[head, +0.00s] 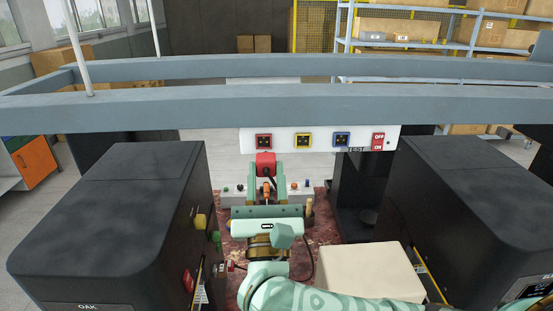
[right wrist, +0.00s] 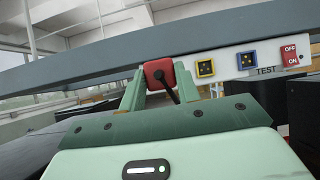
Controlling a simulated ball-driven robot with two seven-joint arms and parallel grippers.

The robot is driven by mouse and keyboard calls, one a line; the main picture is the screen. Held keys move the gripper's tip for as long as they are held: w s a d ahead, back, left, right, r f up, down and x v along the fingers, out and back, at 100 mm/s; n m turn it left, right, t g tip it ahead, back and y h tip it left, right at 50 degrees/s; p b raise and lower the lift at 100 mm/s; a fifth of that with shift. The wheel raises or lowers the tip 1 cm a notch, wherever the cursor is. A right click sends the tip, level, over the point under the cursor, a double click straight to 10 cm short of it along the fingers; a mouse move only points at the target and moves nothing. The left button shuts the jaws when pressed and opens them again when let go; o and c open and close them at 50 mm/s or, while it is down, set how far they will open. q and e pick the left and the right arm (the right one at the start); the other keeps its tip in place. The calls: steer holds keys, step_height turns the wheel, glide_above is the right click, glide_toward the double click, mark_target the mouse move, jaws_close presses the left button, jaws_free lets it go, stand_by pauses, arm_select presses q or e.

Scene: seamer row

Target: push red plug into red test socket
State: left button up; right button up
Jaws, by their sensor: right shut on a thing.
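The red plug (head: 265,163) is held between the fingertips of my right gripper (head: 265,178), a little below the white test panel. In the right wrist view the red plug (right wrist: 159,74) sits between the green fingers (right wrist: 158,88), with its dark cable running back toward me. My right gripper is shut on it. The red test socket (head: 264,141) is at the left of the panel, just above and beyond the plug in the head view. In the right wrist view the plug hides the red socket. I cannot tell the gap between plug and socket. My left gripper is not in view.
The panel (head: 320,149) also carries a yellow socket (head: 303,140), a blue socket (head: 341,139) and a red OFF/ON switch (head: 378,141). Black machines stand left (head: 110,215) and right (head: 470,210). A cream box (head: 385,268) is at lower right. A grey rail (head: 280,108) crosses above.

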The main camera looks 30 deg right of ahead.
mark_target(264, 166)
steer(key=shift+a, duration=0.1)
steer(key=shift+s+a+r, duration=0.1)
steer(key=shift+s+a, duration=0.1)
steer(key=shift+a, duration=0.05)
steer(key=shift+w+d, duration=0.45)
steer(key=shift+w, duration=0.2)
steer(key=shift+w+d+b, duration=0.2)
steer(key=shift+w+d, duration=0.1)
steer(key=shift+w, duration=0.35)
steer(key=shift+w+d+b, duration=0.15)
steer(key=shift+w+d, duration=0.1)
steer(key=shift+w, duration=0.4)
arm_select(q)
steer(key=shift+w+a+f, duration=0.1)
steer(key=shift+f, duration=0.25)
arm_select(e)
steer(key=shift+w+d, duration=0.4)
steer(key=shift+w, duration=0.35)
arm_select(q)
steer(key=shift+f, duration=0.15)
